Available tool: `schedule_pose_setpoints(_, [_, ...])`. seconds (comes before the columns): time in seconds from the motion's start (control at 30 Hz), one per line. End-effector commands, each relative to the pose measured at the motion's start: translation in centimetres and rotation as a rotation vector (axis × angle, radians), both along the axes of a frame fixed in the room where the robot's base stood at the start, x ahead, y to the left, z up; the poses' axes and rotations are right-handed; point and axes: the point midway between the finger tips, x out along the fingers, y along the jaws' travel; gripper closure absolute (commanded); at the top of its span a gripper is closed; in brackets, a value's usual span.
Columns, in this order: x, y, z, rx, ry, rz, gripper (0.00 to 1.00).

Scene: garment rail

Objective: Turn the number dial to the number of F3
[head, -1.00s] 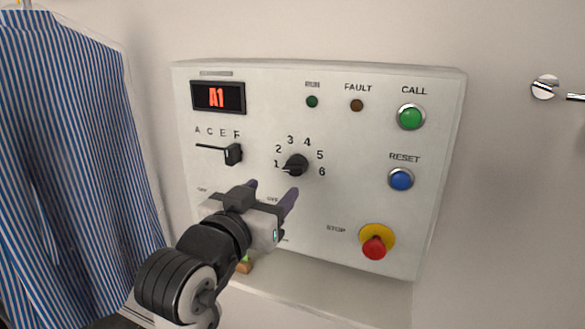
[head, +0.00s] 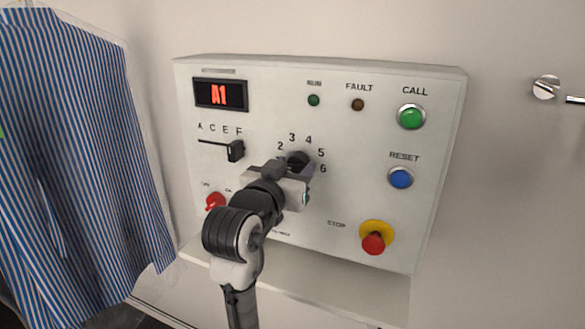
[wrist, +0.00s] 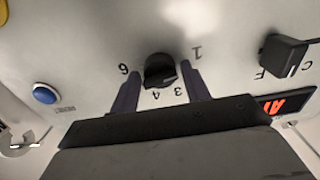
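The black number dial (head: 298,158) sits on the control panel, ringed by printed numbers. My gripper (head: 296,168) is in front of it and hides its lower part in the head view. In the wrist view the dial (wrist: 160,70) stands between the two spread fingers of my gripper (wrist: 158,88), with gaps on both sides. The letter slider (head: 235,150) is at the F end of its slot; its black knob (wrist: 283,55) also shows in the wrist view. Where the dial's pointer stands is unclear.
The panel (head: 270,80) also carries a green CALL button (head: 411,116), a blue RESET button (head: 400,177), a red STOP knob (head: 373,242) on yellow, and a red switch (head: 215,201) left of my arm. A striped shirt (head: 70,160) hangs at the left.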

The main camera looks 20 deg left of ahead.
Motion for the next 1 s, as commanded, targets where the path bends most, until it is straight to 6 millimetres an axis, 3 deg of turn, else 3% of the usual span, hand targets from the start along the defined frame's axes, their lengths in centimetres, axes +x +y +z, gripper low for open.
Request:
schedule_pose_setpoints(0.03, [-0.01, 0.0, 0.01, 0.0, 0.0, 0.0, 0.6])
schedule_pose_setpoints(0.23, [-0.03, 0.0, 0.02, 0.0, 0.0, 0.0, 0.84])
schedule_pose_setpoints(0.63, [-0.03, 0.01, -0.17, 0.089, -0.003, 0.0, 0.84])
schedule_pose_setpoints(1.0, [-0.07, 0.03, -0.28, 0.396, -0.016, 0.002, 0.84])
